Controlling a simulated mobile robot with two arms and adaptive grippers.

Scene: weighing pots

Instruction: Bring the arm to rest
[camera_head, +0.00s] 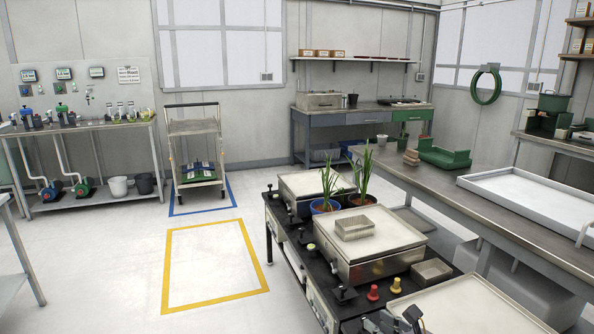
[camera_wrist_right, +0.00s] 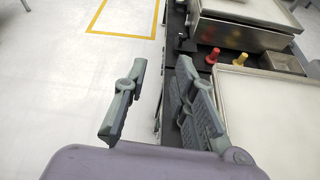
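My right gripper (camera_head: 393,323) shows at the bottom edge of the head view, low beside the front end of the black bench with the scales (camera_head: 290,238). In the right wrist view my right gripper (camera_wrist_right: 161,68) has its two grey fingers spread apart with nothing between them. The white floor and the dark bench edge show beyond the fingers. Most of my right arm is out of the head view. My left gripper is in neither view.
Red (camera_head: 373,292) and yellow (camera_head: 396,285) knobbed pieces stand near my right gripper. The floor around the yellow outline (camera_head: 167,270) is clear.

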